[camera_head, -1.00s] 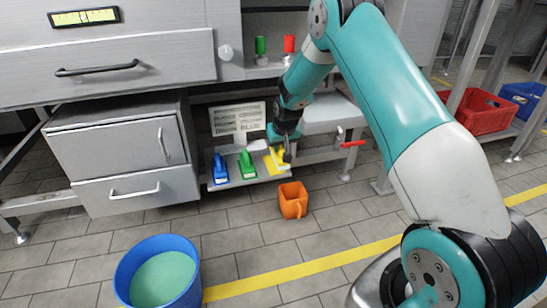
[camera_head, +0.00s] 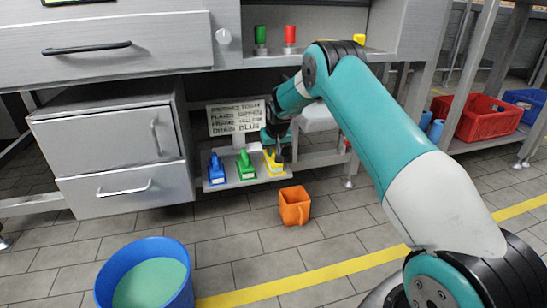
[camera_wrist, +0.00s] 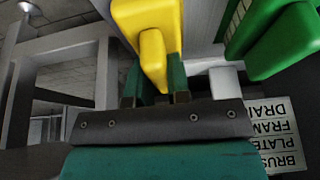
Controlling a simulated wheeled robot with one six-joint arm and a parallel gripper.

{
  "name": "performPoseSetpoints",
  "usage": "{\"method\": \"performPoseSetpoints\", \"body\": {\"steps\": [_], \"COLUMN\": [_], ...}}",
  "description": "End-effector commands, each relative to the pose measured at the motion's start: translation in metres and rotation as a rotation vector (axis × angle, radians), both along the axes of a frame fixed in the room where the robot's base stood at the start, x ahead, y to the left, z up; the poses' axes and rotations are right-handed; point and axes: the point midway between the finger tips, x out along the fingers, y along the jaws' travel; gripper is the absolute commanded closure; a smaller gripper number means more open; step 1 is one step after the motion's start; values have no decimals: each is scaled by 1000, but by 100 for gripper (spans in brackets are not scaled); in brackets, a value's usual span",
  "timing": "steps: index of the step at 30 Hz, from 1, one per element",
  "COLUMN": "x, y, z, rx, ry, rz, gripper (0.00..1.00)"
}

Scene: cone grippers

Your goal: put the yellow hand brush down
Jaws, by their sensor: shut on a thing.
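The yellow hand brush (camera_head: 272,166) is at the right end of a low grey shelf (camera_head: 240,182), beside a green brush (camera_head: 245,165) and a blue brush (camera_head: 217,169). My gripper (camera_head: 276,150) is shut on the yellow brush from above and behind. In the wrist view the yellow brush (camera_wrist: 152,50) stands between the two dark green fingers (camera_wrist: 155,88). The green brush (camera_wrist: 275,45) shows at the upper right there. I cannot tell whether the yellow brush rests on the shelf or hangs just above it.
A sign (camera_head: 236,117) with text is behind the shelf. A blue bucket (camera_head: 147,275) with green contents is at the lower left. Grey drawers (camera_head: 115,150) flank the shelf on the left. Red crate (camera_head: 484,118) far right.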

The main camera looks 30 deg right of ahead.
Motion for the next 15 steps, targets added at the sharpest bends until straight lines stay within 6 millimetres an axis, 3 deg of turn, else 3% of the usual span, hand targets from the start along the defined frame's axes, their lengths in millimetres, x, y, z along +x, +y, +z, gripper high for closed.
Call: {"method": "performPoseSetpoints", "body": {"steps": [10,11,12,14,15], "x": [0,0,0,0,0], "y": [0,0,0,0,0], "z": [-2,-2,-1,-1,-2], "rx": [0,0,0,0,0], "ry": [1,1,1,1,1], "rz": [0,0,0,0,0], "gripper": [100,78,69,57,57]}}
